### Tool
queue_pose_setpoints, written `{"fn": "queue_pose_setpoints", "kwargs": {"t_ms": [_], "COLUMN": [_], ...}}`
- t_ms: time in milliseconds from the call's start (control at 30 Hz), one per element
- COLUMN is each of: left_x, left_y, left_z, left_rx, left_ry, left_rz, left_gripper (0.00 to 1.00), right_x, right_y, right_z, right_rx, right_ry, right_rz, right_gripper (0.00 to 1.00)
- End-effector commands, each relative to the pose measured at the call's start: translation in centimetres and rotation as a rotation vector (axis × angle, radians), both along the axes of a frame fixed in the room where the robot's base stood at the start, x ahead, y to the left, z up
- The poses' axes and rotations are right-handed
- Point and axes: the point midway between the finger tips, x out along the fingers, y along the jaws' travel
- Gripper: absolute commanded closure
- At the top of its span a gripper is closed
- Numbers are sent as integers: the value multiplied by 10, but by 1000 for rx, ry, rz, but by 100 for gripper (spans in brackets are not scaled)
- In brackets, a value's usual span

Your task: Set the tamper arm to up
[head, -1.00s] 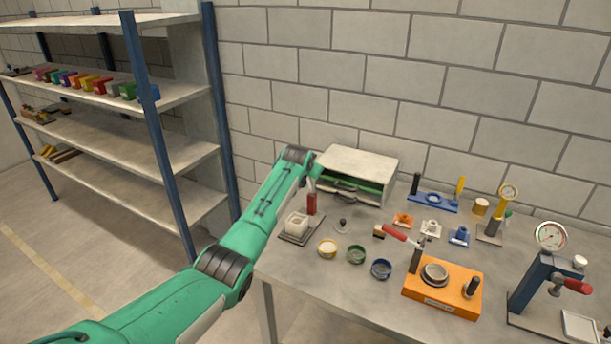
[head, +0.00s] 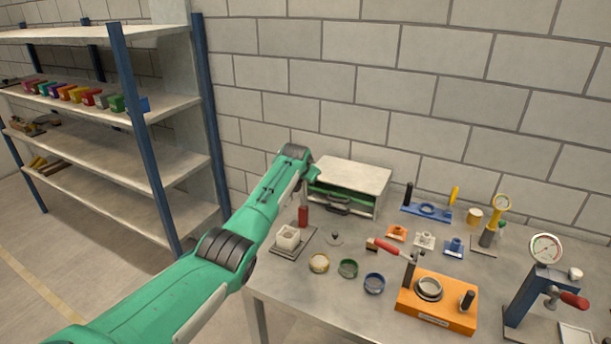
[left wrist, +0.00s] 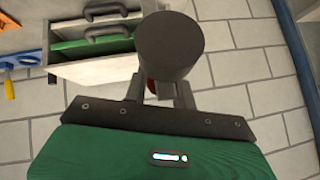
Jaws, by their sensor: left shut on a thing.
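A small station at the table's left end has a dark base plate (head: 305,241), a white square block (head: 288,237) and an upright red handle (head: 303,216), which I take as the tamper arm's grip. My left gripper reaches down over it from the end of the green arm; its fingers are mostly hidden in the head view. In the left wrist view the left gripper (left wrist: 161,92) is shut, with a bit of red between its fingers. A dark round cylinder end (left wrist: 170,45) covers much of that area. The arm's pivot is not clear. My right gripper is not in view.
A cabinet (head: 350,174) with a green drawer front stands just behind the station. An orange fixture (head: 437,306) with a red-handled lever and a gauge press (head: 535,290) stand farther right.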

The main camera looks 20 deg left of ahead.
Motion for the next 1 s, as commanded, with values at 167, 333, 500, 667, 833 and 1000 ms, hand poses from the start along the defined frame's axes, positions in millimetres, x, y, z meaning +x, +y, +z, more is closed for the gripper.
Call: {"fn": "queue_pose_setpoints", "kwargs": {"t_ms": [167, 333, 500, 667, 833, 1000], "left_x": [1, 1, 0, 0, -3, -11], "left_y": [0, 0, 0, 0, 0, -2], "left_z": [2, 2, 1, 0, 3, 12], "left_rx": [0, 0, 0, 0, 0, 0], "left_ry": [-6, -5, -3, -2, -3, -3], "left_rz": [0, 1, 0, 0, -1, 0], "left_gripper": [100, 66, 54, 54, 54, 54], "right_x": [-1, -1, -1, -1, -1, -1], "right_y": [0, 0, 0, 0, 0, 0], "right_z": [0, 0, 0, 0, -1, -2], "right_rx": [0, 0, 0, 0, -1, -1], "right_ry": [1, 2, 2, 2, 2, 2], "right_rz": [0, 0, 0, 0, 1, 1], "right_gripper": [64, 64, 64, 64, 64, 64]}}
